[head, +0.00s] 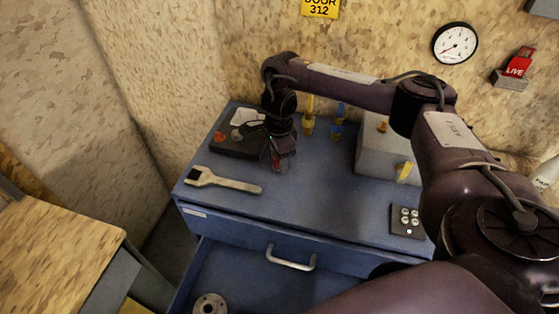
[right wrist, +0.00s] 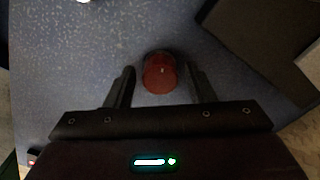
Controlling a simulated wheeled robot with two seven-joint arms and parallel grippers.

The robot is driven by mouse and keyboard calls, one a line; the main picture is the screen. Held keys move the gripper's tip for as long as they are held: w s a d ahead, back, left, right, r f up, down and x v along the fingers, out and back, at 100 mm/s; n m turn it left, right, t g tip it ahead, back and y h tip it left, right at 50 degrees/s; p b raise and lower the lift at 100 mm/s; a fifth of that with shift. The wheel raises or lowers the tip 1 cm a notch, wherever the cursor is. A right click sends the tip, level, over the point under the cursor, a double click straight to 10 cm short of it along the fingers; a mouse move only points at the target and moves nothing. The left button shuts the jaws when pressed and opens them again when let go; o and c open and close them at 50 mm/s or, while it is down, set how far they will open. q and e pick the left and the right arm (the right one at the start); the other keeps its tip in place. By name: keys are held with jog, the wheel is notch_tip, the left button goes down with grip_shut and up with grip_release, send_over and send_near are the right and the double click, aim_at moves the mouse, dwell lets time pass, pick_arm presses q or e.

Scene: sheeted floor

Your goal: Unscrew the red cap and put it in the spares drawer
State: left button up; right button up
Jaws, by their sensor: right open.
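The red cap (right wrist: 160,76) is round and seen from above between the two fingers of my right gripper (right wrist: 159,70). The fingers are open, with a gap on each side of the cap. In the head view the right gripper (head: 281,156) points down over the blue bench top, with a bit of red at its fingers; what the cap sits on is hidden. A blue drawer (head: 232,273) below the bench top is pulled open; its label is too small to read. My left gripper is out of view.
A dark tray (head: 232,149) with small parts and a wrench (head: 222,180) lie to the left. Yellow- and blue-handled tools (head: 309,122) stand behind. A grey box (head: 381,153) and a small dark block (head: 407,221) are to the right. A metal flange (head: 209,304) lies in the drawer.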

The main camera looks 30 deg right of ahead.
jog(key=shift+r+m+p, duration=0.15)
jog(key=shift+m+p, duration=0.45)
jog(key=shift+m, duration=0.3)
jog(key=m+p, duration=0.3)
jog(key=m, duration=0.3)
jog(key=shift+m, duration=0.3)
jog(key=m+p, duration=0.4)
jog(key=m, duration=0.4)
jog(key=shift+m+p, duration=0.7)
jog(key=shift+m, duration=0.7)
jog(key=shift+f, duration=0.2)
